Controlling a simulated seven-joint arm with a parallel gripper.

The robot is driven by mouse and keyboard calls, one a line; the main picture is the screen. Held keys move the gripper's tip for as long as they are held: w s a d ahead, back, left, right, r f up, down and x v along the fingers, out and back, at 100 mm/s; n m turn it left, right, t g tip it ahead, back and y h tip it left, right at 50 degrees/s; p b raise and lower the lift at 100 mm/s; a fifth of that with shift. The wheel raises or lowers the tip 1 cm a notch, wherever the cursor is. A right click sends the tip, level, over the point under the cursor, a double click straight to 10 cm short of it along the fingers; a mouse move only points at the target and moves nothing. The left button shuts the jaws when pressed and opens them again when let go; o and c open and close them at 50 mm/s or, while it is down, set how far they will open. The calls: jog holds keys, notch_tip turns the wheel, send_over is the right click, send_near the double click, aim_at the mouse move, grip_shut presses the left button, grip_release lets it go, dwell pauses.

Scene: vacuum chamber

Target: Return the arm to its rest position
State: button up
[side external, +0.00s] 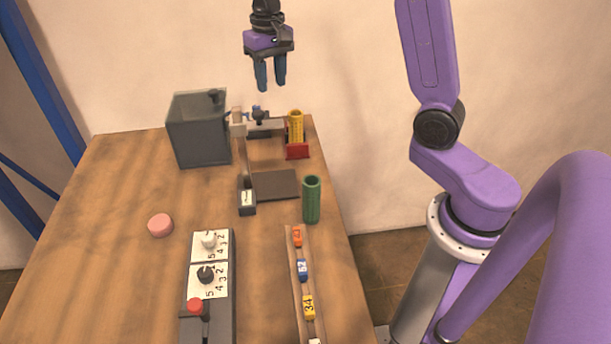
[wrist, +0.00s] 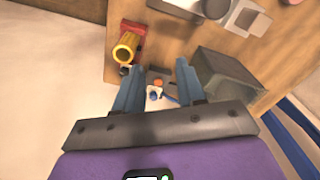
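My gripper (side external: 271,86) hangs above the far end of the wooden table, pointing down. Its two blue fingers are apart and nothing is held between them in the side view. In the wrist view my gripper (wrist: 156,66) also shows its fingers spread. Small white, blue and orange parts (wrist: 155,92) show in the gap between them; they look to be farther off, below the fingers. My gripper is clear of everything on the table.
A grey box (side external: 199,132) stands at the far left. A yellow tube (side external: 296,126) is in a red holder (side external: 297,152), and a green cylinder (side external: 312,200) stands nearer. A pink disc (side external: 160,225), a dial panel (side external: 208,265) and a rail of small blocks (side external: 295,255) lie nearer. The air around my gripper is free.

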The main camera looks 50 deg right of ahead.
jog(key=s+a+n, duration=0.5)
jog(key=s+a, duration=0.1)
jog(key=s, duration=0.2)
jog(key=s+f+n, duration=0.2)
jog(key=s+n, duration=0.3)
jog(key=s, duration=0.7)
jog(key=s+f+n, duration=0.2)
jog(key=s+n, duration=0.4)
jog(key=s, duration=0.6)
jog(key=shift+a, duration=0.35)
